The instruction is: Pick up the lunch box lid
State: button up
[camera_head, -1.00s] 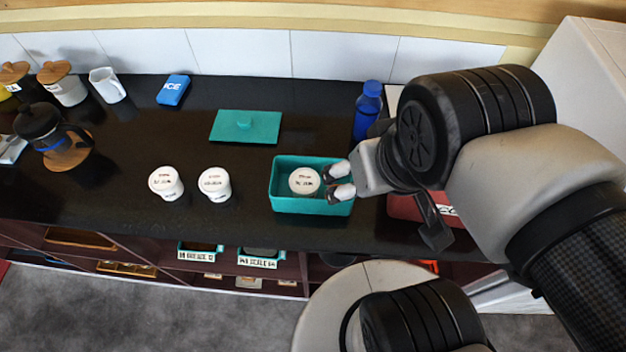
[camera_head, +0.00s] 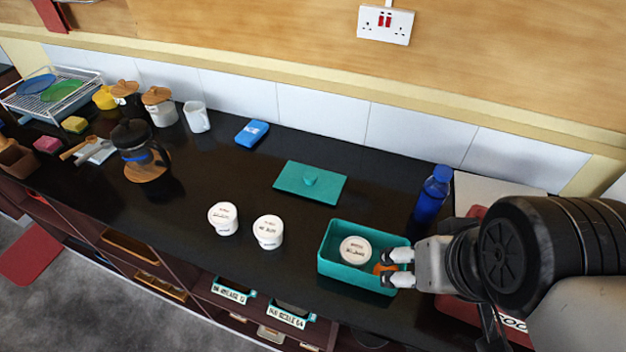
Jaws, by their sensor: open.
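The teal lunch box (camera_head: 333,265) stands open nearer to me, to the right of the lid's front. A white round container (camera_head: 355,250) with print on its top sits inside it, and a small orange thing (camera_head: 383,268) shows beside it. My gripper (camera_head: 392,268) is open at the right end of the box, over its rim. It is apart from the lid. Whether the fingers touch the box I cannot tell.
Two white containers (camera_head: 223,218) (camera_head: 268,231) stand left of the box. A blue bottle (camera_head: 432,194) stands right of the lid. A blue ice pack (camera_head: 252,132) lies behind left. A coffee press (camera_head: 140,150) stands farther left. Bare counter surrounds the lid.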

aim_at(319, 185)
jog(key=i+j, duration=0.1)
jog(key=j, duration=0.3)
jog(key=i+j+z, duration=0.15)
jog(key=j, duration=0.7)
jog(key=i+z, duration=0.05)
